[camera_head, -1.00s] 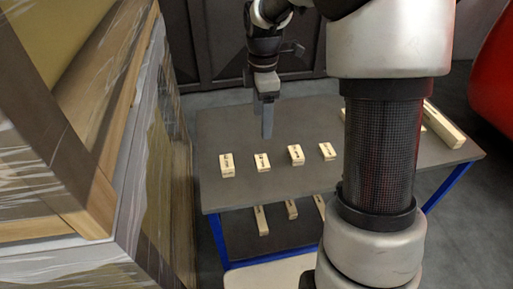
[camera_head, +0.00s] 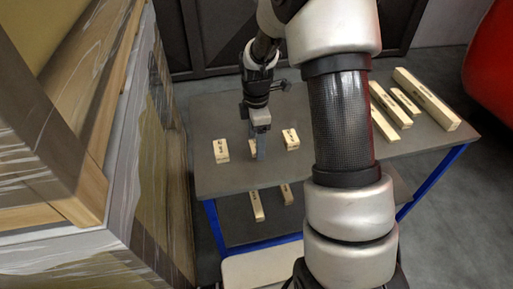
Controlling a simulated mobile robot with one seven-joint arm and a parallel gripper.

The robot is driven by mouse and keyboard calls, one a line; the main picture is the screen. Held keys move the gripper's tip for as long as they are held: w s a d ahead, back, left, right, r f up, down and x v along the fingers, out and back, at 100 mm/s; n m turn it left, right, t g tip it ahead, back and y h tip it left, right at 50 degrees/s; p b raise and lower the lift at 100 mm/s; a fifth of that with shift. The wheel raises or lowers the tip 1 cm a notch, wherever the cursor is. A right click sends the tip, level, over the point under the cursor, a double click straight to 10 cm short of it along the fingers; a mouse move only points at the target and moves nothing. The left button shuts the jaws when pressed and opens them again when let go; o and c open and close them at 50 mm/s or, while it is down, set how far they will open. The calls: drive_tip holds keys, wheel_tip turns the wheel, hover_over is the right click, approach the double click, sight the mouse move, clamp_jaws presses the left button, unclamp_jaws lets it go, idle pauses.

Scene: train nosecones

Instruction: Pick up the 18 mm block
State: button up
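Small pale wooden blocks with dark printing stand in a row on the grey table top. The left block (camera_head: 221,151) and the right block (camera_head: 291,139) are in clear view. The middle block (camera_head: 252,148) is partly hidden by my gripper (camera_head: 261,150). The printing is too small to read, so I cannot tell which is the 18 mm block. My gripper points down at the middle block, its fingers overlapping the block's right side in the picture. I see the fingers edge-on, so their gap and any contact are unclear.
Longer wooden blocks (camera_head: 426,98) lie at the table's right. More blocks (camera_head: 257,206) lie on the lower shelf. A plastic-wrapped wooden crate (camera_head: 150,180) stands close on the left. My arm covers the table's middle right. A red object (camera_head: 492,70) is at the far right.

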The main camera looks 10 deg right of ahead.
drive_tip(key=shift+f, duration=0.4)
drive_tip(key=shift+c, duration=0.2)
drive_tip(key=c, duration=1.1)
drive_tip(key=shift+r, duration=0.1)
